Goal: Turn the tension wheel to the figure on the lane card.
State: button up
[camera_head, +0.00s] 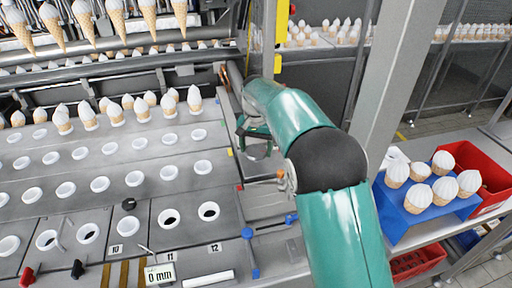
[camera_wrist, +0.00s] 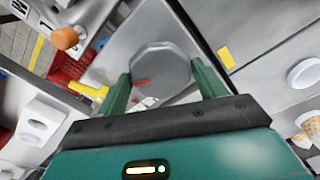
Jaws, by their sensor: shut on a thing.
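The tension wheel (camera_wrist: 162,72) is a grey faceted disc with a red mark on its left side in the wrist view. My gripper (camera_wrist: 160,80) has one green finger on each side of it, closed against its edges. In the head view my gripper (camera_head: 254,135) is at the grey wheel (camera_head: 258,151), partly covered by my green arm. A small white card (camera_head: 160,275) at the bottom of the head view seems to read "0 mm". The scale at the wheel is too small to read.
A lane deck (camera_head: 130,160) with rows of white cups fills the left. An orange knob (camera_head: 281,175) sits just below the wheel. A blue stand (camera_head: 400,215) with several cones and a red crate (camera_head: 485,165) are at right, beyond a grey post (camera_head: 390,85).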

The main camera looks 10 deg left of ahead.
jog(key=m, duration=0.4)
jog(key=shift+a+m, duration=0.1)
jog(key=shift+m, duration=0.2)
jog(key=m, duration=0.3)
jog(key=shift+m, duration=0.3)
jog(key=m, duration=0.3)
jog(key=shift+m, duration=2.2)
jog(key=o, duration=1)
jog(key=shift+w, duration=0.1)
jog(key=shift+c, duration=0.2)
